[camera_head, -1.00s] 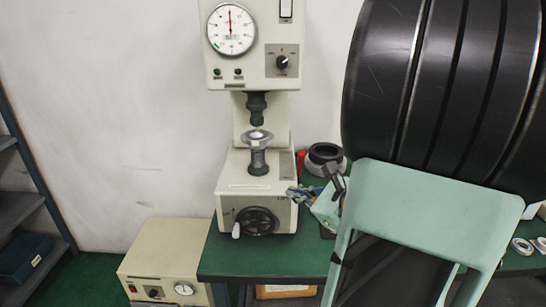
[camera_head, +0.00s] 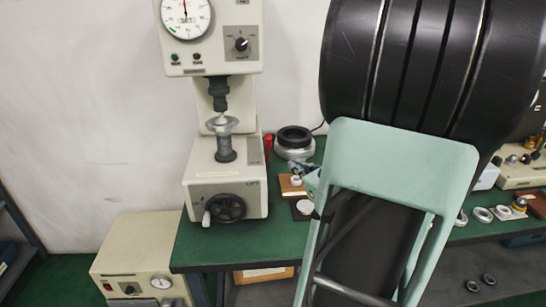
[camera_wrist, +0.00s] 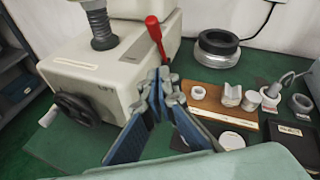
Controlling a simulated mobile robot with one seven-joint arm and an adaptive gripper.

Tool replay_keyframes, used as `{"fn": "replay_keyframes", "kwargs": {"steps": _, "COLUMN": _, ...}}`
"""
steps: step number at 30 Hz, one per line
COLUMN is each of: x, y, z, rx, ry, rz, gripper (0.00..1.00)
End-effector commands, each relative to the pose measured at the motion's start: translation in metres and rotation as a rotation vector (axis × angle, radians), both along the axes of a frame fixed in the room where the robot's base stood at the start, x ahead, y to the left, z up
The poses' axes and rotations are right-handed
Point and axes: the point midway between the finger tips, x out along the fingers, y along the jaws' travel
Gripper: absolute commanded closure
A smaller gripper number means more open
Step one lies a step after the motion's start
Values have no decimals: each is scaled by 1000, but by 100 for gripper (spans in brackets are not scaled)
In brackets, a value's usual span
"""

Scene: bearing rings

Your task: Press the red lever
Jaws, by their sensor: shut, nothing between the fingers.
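The red lever (camera_wrist: 156,36) stands tilted at the right side of the cream hardness tester (camera_wrist: 110,68) in the wrist view. It also shows in the head view (camera_head: 268,144) as a small red piece beside the tester base (camera_head: 225,185). My gripper (camera_wrist: 163,78) is shut and empty, with its blue-padded fingers pointing toward the lever. In the wrist view the fingertips appear just below the lever's lower end; I cannot tell whether they touch it. In the head view my gripper (camera_head: 308,176) is mostly hidden behind my arm.
A black ring (camera_wrist: 218,42) stands behind a wooden board (camera_wrist: 222,104) holding several small metal parts. A white disc (camera_wrist: 232,140) and a dark plate (camera_wrist: 289,134) lie on the green table (camera_wrist: 262,150). A black handwheel (camera_wrist: 84,111) sits on the tester's front.

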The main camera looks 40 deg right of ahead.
Motion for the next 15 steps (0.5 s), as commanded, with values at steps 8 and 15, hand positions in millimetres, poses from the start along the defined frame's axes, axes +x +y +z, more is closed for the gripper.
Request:
{"fn": "replay_keyframes", "kwargs": {"steps": 8, "x": 56, "y": -10, "z": -19, "rx": 2, "ry": -1, "rz": 5, "gripper": 100}}
{"fn": "replay_keyframes", "kwargs": {"steps": 15, "x": 93, "y": -16, "z": -13, "rx": -2, "ry": -1, "rz": 2, "gripper": 100}}
